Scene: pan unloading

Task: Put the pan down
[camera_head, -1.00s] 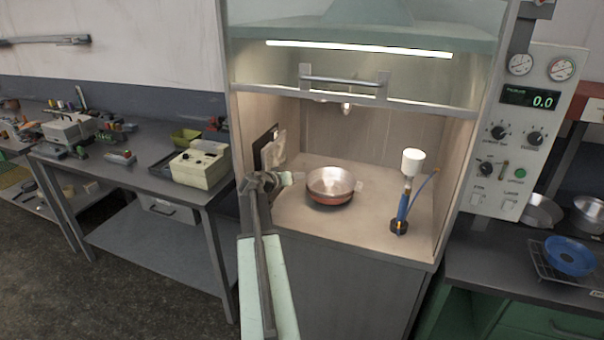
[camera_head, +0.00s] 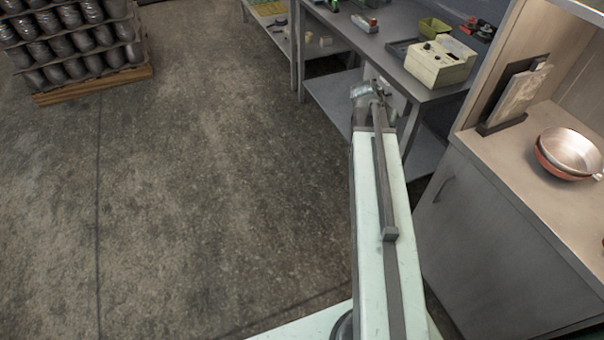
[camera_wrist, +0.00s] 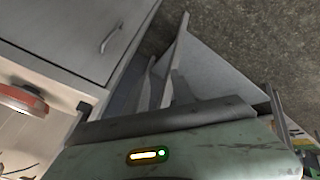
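The pan (camera_head: 566,156), silver inside and copper-red outside, sits upright on the light floor of the booth (camera_head: 500,160) at the right of the head view. Its red side also shows at the left edge of the wrist view (camera_wrist: 22,98). My gripper (camera_head: 365,91) is at the far end of my pale green arm, over the floor in front of the grey bench, well to the left of the pan and apart from it. No pan is at my gripper. Its fingers are too small and unclear to tell their opening.
A dark holder with a flat panel (camera_head: 520,95) stands left of the pan. The grey bench (camera_head: 385,50) carries a cream box (camera_head: 440,62) and a yellow-green tray (camera_head: 434,27). Stacked dark cylinders (camera_head: 70,45) stand on a pallet at upper left. The concrete floor (camera_head: 200,180) between is clear.

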